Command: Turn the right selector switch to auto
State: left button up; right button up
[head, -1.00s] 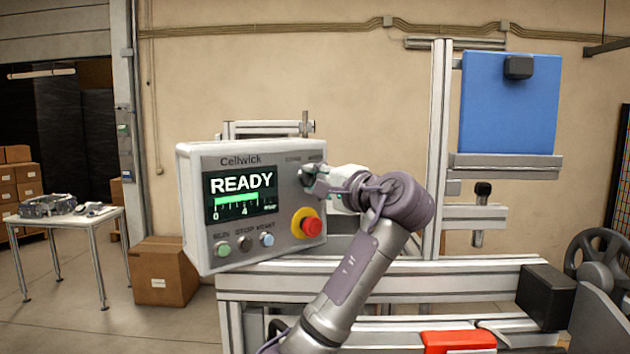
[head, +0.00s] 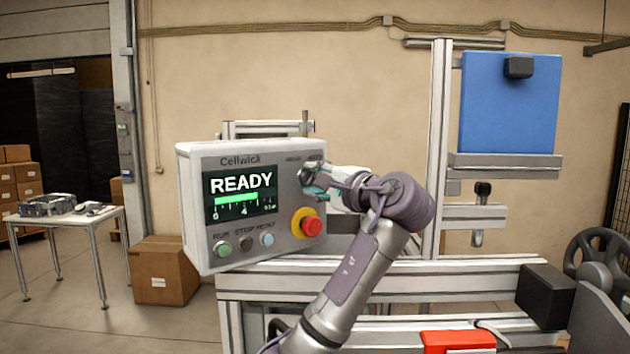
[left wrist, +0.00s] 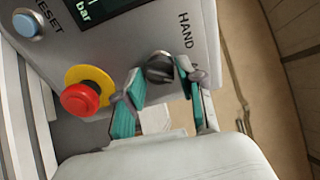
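The white Cellwick control box (head: 190,225) stands left of centre in the head view, its screen (head: 240,193) reading READY. In the left wrist view a black selector switch (left wrist: 160,68) sits near the HAND label and a partly hidden label starting with A. My left gripper (head: 315,178) is at the box's upper right face. In the left wrist view its teal-padded fingers (left wrist: 163,90) are apart, one on each side of the switch; contact is not clear. The switch's exact pointing is hard to read. The gripper hides the switch in the head view. My right gripper is not in view.
A red emergency stop (head: 311,226) on a yellow ring lies just below the gripper and also shows in the left wrist view (left wrist: 80,100). Several push buttons (head: 245,243) line the box's lower edge. An aluminium frame (head: 440,150) stands to the right.

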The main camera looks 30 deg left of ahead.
pick_arm(q)
jog(key=shift+o, duration=1.1)
jog(key=shift+d, duration=0.15)
jog(key=v, duration=1.1)
jog(key=shift+d, duration=0.4)
